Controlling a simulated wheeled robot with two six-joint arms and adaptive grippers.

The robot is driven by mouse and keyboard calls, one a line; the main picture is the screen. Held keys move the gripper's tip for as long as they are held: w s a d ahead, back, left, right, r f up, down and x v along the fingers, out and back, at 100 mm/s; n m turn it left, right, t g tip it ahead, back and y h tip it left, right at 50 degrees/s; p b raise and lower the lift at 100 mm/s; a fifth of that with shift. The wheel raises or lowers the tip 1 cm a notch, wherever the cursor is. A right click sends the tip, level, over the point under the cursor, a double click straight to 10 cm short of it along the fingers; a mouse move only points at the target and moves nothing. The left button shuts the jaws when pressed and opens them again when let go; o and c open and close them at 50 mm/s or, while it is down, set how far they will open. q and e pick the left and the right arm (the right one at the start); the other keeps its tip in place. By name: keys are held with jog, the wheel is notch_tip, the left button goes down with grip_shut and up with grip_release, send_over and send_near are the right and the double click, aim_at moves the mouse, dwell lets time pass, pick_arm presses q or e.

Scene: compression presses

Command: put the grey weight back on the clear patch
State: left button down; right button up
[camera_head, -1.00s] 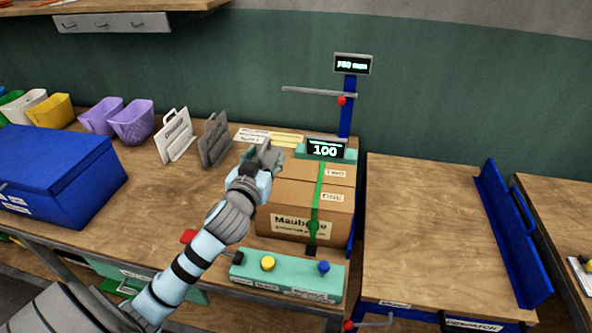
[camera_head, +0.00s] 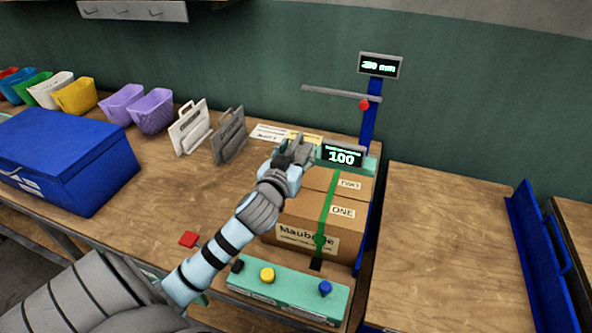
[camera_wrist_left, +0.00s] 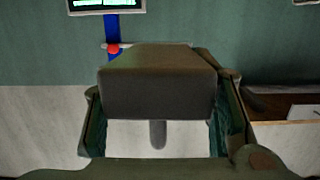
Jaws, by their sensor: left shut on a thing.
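A dark narrow rod hangs below the block there. In the head view the weight is hard to tell from the gripper. I cannot make out which area is the clear patch. My right gripper is not in view.
A blue post (camera_head: 372,120) with a lever and red knob stands behind the carton. A control box (camera_head: 288,288) with yellow and blue buttons is in front. White and grey upright plates (camera_head: 230,135) and a blue chest (camera_head: 65,160) stand left. The right-hand table (camera_head: 445,240) is bare.

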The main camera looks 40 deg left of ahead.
pick_arm(q)
notch_tip(320, 180, down, 7)
jog(key=shift+r+b, duration=0.1)
jog(key=shift+b, duration=0.65)
jog(key=shift+w+f, duration=0.1)
jog(key=shift+f, duration=0.25)
jog(key=shift+f, duration=0.25)
jog(key=c, duration=0.7)
grip_release()
